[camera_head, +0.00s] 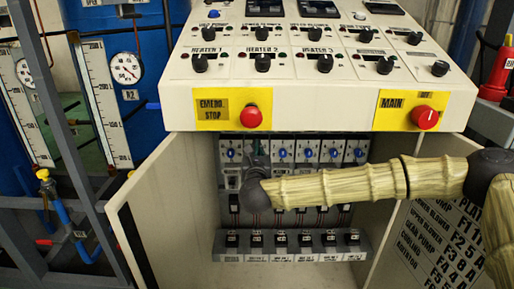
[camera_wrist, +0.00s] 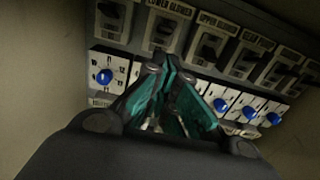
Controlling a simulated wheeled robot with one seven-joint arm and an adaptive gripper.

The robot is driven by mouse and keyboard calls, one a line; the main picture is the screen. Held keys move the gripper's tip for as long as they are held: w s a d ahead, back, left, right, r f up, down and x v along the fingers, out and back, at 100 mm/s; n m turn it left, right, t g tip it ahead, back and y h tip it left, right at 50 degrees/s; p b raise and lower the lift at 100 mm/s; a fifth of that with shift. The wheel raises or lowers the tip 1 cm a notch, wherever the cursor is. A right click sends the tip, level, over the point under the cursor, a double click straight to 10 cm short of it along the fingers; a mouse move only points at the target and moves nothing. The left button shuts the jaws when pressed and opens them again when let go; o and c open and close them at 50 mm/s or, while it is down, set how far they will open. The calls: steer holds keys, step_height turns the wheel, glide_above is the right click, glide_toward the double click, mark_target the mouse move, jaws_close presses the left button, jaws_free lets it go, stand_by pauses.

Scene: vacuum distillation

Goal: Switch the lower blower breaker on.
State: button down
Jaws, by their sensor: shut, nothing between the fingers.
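In the wrist view, the lower blower breaker (camera_wrist: 164,30) is a pale block with a dark toggle under its label, second from the left in its row. Whether the toggle is on or off is hard to tell. My gripper (camera_wrist: 161,64) has teal fingers, shut and empty, with tips just below this breaker. I cannot tell whether they touch it. The fingers hide part of the blue-knob row below. In the head view, my gripper (camera_head: 257,152) reaches into the open cabinet, at the upper row near the second knob from the left.
The control console (camera_head: 318,60) overhangs the cabinet, with an emergency stop (camera_head: 251,117) and a main switch (camera_head: 426,117). An open cabinet door (camera_head: 150,215) stands at left. The upper blower breaker (camera_wrist: 208,46) is close on the right. A lower row of black switches (camera_head: 280,239) sits below.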

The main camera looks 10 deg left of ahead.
steer(key=shift+s, duration=0.2)
steer(key=shift+a+f, duration=0.1)
steer(key=shift+a, duration=0.1)
